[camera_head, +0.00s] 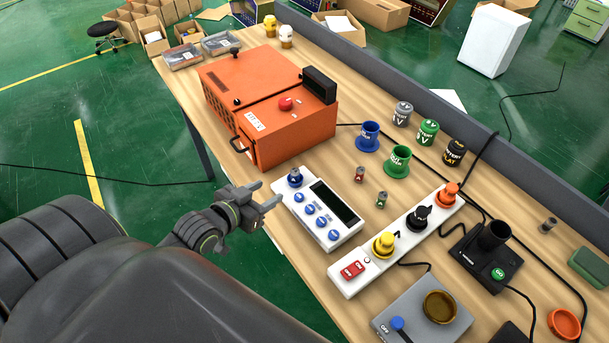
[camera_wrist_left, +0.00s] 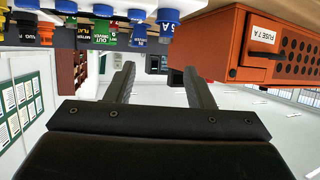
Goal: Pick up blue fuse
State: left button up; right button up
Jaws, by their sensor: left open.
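A small blue piece (camera_head: 294,178), which looks like the blue fuse, stands upright at the far left corner of a white panel (camera_head: 322,208) with a dark display and several blue knobs. In the left wrist view, a blue piece marked "5 A" (camera_wrist_left: 168,16) shows at the top edge, partly cut off. My left gripper (camera_head: 267,194) is open and empty, just left of the panel near the table's edge, its fingers pointing toward the blue piece with a gap between. Its open fingers (camera_wrist_left: 163,78) hold nothing in the wrist view. My right gripper is not seen.
An orange box (camera_head: 270,105), marked as a fuse box in the wrist view (camera_wrist_left: 275,40), stands beyond the panel. Blue (camera_head: 368,135) and green (camera_head: 397,160) holders stand behind. A white strip (camera_head: 405,240) with coloured plugs lies right. Free wood lies between box and panel.

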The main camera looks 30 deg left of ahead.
pick_arm(q)
send_near(294, 174)
jog(key=w, duration=0.2)
jog(key=x, duration=0.2)
jog(key=p+x, duration=0.1)
jog(key=x, duration=0.2)
jog(key=shift+d+f, duration=0.2)
jog(key=shift+f, duration=0.25)
jog(key=shift+w+f, duration=0.25)
jog(key=shift+w, duration=0.1)
jog(key=shift+w+p, duration=0.5)
jog(key=shift+a+p+x, duration=0.15)
jog(key=shift+x, duration=0.95)
jog(key=shift+a+p+x, duration=0.15)
jog(key=shift+a+x, duration=0.05)
jog(key=shift+x, duration=0.9)
jog(key=shift+f, duration=0.1)
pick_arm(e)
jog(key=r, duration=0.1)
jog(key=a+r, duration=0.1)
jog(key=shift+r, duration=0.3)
pick_arm(q)
grip_shut()
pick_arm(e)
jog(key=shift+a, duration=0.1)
